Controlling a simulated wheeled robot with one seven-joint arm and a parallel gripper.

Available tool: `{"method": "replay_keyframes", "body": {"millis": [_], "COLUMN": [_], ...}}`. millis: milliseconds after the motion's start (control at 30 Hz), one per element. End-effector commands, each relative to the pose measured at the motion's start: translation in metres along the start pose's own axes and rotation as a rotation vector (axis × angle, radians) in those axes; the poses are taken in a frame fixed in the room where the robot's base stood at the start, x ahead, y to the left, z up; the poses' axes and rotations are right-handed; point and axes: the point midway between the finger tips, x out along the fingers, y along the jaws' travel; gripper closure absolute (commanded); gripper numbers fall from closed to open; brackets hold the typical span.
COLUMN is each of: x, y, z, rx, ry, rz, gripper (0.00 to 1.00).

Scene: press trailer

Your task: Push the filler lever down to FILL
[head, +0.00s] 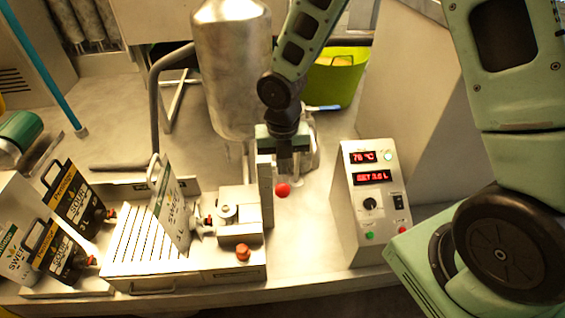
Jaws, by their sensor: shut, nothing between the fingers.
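The filler lever shows as a red ball knob (283,190) to the right of an upright metal plate on the filler (238,232). Most of its arm is hidden. My gripper (289,170) is shut and empty, pointing down just above and behind the knob. I cannot tell whether the fingertips touch the lever. A white pouch (172,212) stands tilted on the slotted tray with its spout towards the filler head. No FILL marking is readable.
A control box (370,205) with red displays stands to the right. A steel tank (230,70) stands behind the filler. Black and white pouches (72,203) stand at left. A green tub (335,78) is at the back. Bare bench lies between filler and control box.

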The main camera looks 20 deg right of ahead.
Motion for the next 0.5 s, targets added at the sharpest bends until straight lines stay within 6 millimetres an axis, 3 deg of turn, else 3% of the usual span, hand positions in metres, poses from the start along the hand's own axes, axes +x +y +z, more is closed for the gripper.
{"method": "replay_keyframes", "body": {"millis": [500], "x": [0.026], "y": [0.0], "z": [0.0], "rx": [0.002], "ry": [0.0], "rz": [0.0], "gripper": [1.0]}}
